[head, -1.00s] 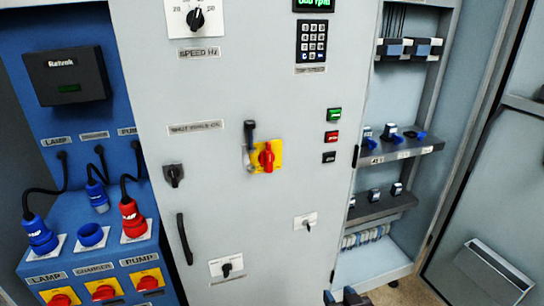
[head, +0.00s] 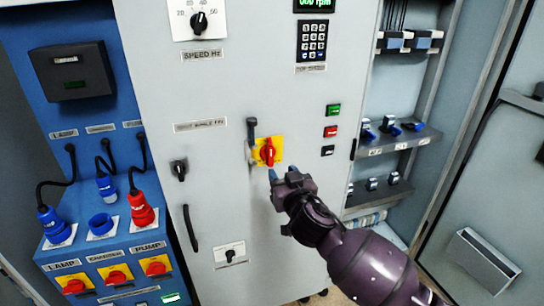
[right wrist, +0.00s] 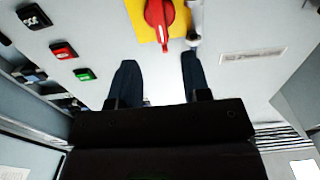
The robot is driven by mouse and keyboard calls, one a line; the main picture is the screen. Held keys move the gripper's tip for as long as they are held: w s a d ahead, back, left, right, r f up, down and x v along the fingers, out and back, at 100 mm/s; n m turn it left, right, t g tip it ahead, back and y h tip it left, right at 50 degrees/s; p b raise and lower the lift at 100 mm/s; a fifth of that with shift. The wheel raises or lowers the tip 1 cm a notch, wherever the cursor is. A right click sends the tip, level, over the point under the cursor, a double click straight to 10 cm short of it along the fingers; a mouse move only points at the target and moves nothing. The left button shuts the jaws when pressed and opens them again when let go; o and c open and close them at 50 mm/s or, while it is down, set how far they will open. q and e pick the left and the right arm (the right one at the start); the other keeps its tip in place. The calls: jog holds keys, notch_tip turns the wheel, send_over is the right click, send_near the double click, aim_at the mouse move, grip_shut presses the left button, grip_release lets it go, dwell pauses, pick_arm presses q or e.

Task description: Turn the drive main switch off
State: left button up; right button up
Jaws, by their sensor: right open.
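The drive main switch is a red rotary handle (head: 267,152) on a yellow plate (head: 278,143) in the middle of the grey cabinet door. The handle stands roughly upright in the head view. My right gripper (head: 281,174) is just below the switch, open and empty. In the right wrist view its two dark fingers (right wrist: 157,80) point toward the red handle (right wrist: 159,14), apart from each other, with the handle beyond their tips. I cannot see contact. My left gripper is not in view.
Green (head: 333,110), red (head: 331,131) and black (head: 328,151) buttons sit right of the switch. A black door handle (head: 190,228) and small knobs are lower left. A blue socket panel (head: 110,255) with plugs stands at left. An open shelf bay (head: 385,145) is at right.

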aim_at(271, 156)
jog(key=x, duration=0.7)
jog(key=shift+w+a, duration=0.15)
jog(key=shift+w, duration=0.15)
jog(key=shift+w+a, duration=0.15)
jog(key=shift+w, duration=0.3)
jog(key=shift+c, duration=0.2)
grip_shut()
